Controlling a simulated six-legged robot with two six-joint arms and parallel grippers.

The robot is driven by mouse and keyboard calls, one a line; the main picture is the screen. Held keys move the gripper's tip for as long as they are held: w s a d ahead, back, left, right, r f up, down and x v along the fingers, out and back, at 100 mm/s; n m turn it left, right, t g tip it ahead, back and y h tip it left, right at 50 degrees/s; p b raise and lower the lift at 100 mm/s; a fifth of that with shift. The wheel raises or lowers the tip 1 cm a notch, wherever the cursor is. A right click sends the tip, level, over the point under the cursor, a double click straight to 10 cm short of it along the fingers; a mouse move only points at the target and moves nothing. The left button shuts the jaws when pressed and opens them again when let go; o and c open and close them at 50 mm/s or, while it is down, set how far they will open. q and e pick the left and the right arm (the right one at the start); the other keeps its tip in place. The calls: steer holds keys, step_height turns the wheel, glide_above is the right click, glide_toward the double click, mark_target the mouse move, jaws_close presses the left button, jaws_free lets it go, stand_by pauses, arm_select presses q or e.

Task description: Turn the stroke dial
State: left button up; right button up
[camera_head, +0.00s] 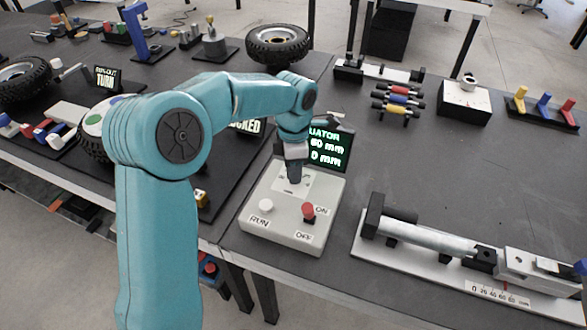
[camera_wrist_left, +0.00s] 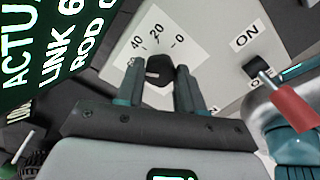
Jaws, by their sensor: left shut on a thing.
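The stroke dial (camera_wrist_left: 159,70) is a black knob on a white scale plate marked 0, 20 and 40, seen in the left wrist view. My left gripper (camera_wrist_left: 160,88) is shut on the dial, with one finger on each side of it. In the head view, my left gripper (camera_head: 294,172) points down onto the plate of the pale control box (camera_head: 250,226). The gripper hides the dial there. My right gripper is not clearly in view.
The box has a white RUN button (camera_head: 265,206) and a red-tipped ON/OFF switch (camera_head: 308,212). A lit display (camera_head: 328,148) stands behind it. A linear actuator (camera_head: 430,240) on a white base lies to the right. Dark table is bare between box and actuator.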

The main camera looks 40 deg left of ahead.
arm_select(q)
steer(key=shift+w+r+n+b, duration=0.1)
steer(key=shift+r+n+b, duration=0.05)
steer(key=shift+n, duration=0.6)
steer(key=shift+w+r+n+b, duration=0.1)
steer(key=shift+n+b, duration=0.05)
steer(key=shift+n, duration=0.6)
steer(key=o, duration=1)
steer(key=shift+o, duration=0.2)
steer(key=shift+s, duration=0.15)
steer(key=shift+f, duration=0.1)
step_height(320, 180, up, 16)
steer(key=p, duration=0.2)
steer(key=shift+r+p, duration=0.2)
steer(key=shift+p, duration=0.2)
